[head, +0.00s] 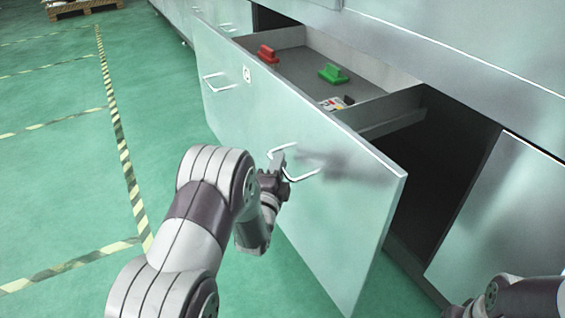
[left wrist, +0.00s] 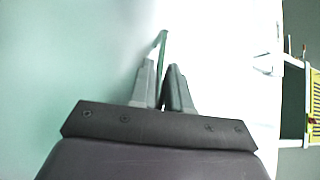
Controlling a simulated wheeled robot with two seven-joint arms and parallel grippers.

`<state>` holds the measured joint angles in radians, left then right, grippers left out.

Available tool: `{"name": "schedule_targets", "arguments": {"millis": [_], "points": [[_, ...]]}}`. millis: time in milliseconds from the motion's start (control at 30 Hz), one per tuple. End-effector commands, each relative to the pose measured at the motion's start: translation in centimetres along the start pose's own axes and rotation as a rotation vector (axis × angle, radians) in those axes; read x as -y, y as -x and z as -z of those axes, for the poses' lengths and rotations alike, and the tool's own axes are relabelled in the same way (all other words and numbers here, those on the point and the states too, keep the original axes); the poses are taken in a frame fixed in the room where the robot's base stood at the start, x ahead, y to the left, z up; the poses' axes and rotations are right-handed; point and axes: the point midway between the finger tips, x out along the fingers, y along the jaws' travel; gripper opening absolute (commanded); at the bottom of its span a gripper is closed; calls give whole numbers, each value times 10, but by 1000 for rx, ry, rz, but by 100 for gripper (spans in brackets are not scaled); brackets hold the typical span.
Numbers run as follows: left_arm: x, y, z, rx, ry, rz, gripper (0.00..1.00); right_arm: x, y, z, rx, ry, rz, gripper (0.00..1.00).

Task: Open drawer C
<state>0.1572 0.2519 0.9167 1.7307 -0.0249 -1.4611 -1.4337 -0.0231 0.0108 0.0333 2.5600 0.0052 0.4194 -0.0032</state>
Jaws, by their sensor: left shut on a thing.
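A wide pale drawer front (head: 330,225) stands pulled out from the cabinet, with its open box showing behind it. A small label (head: 246,74) is on the front, too small to read. The front has two bar handles, a far left handle (head: 219,83) and a near right handle (head: 303,177). My left gripper (head: 279,165) is shut on the near right handle. In the left wrist view, the two fingers of the left gripper (left wrist: 161,80) close around the handle bar (left wrist: 162,45). Part of my right arm shows at the bottom right; its gripper is not visible.
Inside the drawer lie a red part (head: 267,53), a green part (head: 333,73) and a small printed item (head: 333,104). A dark opening lies under the drawer. The green floor (head: 60,190) with striped tape is clear at left. A pallet (head: 84,9) stands far back.

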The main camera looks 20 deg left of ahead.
Motion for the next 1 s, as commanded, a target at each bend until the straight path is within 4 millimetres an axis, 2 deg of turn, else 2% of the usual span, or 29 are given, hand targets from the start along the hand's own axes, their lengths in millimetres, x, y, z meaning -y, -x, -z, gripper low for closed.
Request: {"name": "schedule_targets", "arguments": {"millis": [233, 267, 300, 633, 767, 1000], "points": [[-2, 1, 1, -2, 0, -6, 0, 0, 0, 0, 0, 0, 0, 43], [-2, 1, 1, -2, 0, -6, 27, 0, 0, 0, 0, 0, 0, 43], [-2, 1, 1, -2, 0, -5, 36, 0, 0, 0, 0, 0, 0, 43], [1, 4, 0, -1, 0, -2, 36, 0, 3, 0, 0, 0, 0, 43], [4, 29, 1, 0, 0, -6, 36, 0, 17, 2, 0, 0, 0, 43], [3, 94, 1, 0, -1, -7, 36, 0, 40, 5, 0, 0, 0, 43]]}}
